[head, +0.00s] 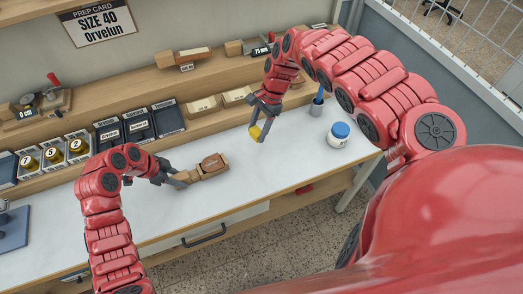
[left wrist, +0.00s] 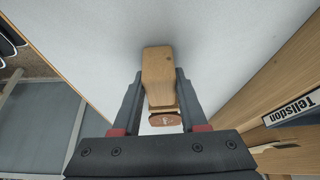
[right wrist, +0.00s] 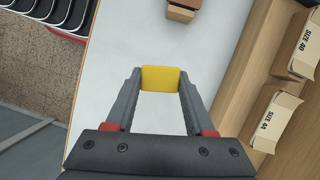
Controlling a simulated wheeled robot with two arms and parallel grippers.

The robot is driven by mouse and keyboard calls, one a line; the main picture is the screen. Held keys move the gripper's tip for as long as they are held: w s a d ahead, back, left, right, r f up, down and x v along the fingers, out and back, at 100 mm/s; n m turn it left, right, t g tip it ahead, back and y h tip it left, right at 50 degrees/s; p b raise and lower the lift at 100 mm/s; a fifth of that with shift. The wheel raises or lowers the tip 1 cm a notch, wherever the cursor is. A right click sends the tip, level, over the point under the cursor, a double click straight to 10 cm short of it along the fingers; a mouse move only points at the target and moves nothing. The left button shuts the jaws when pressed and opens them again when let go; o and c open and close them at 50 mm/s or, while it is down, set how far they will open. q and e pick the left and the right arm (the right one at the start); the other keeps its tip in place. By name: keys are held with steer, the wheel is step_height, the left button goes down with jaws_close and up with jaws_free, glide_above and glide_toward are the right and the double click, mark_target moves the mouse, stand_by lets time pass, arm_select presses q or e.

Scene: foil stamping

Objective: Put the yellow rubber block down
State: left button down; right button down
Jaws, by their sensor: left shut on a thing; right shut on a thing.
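The yellow rubber block (head: 255,134) is held between the fingertips of my right gripper (head: 259,131), over the white worktop. In the right wrist view the yellow block (right wrist: 160,79) spans the gap between the two fingertips. From these views I cannot tell whether its underside touches the worktop. My left gripper (head: 178,182) is shut on a wooden piece (head: 205,172) with a reddish-brown patch on it, at the worktop's middle. In the left wrist view this wooden piece (left wrist: 158,75) lies between the fingers.
The white worktop (head: 270,180) is clear between the grippers. A white jar with a blue lid (head: 339,134) and a grey cup (head: 317,107) stand at the right.

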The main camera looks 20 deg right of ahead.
steer(key=s+d+n, duration=0.1)
steer(key=s+d, duration=0.1)
steer(key=d, duration=0.2)
glide_above(268, 157)
steer(key=d, duration=0.1)
steer(key=shift+n+g, duration=0.3)
steer(key=shift+g, duration=0.1)
steer(key=f, duration=0.5)
steer(key=shift+w+d+f, duration=0.1)
steer(key=shift+w+f, duration=0.2)
steer(key=shift+f, duration=0.05)
steer(key=shift+d+f, duration=0.1)
steer(key=shift+f, duration=2)
steer(key=shift+f, duration=0.15)
steer(key=shift+c, duration=1.3)
jaws_free()
steer(key=v, duration=1.2)
steer(key=shift+r, duration=0.2)
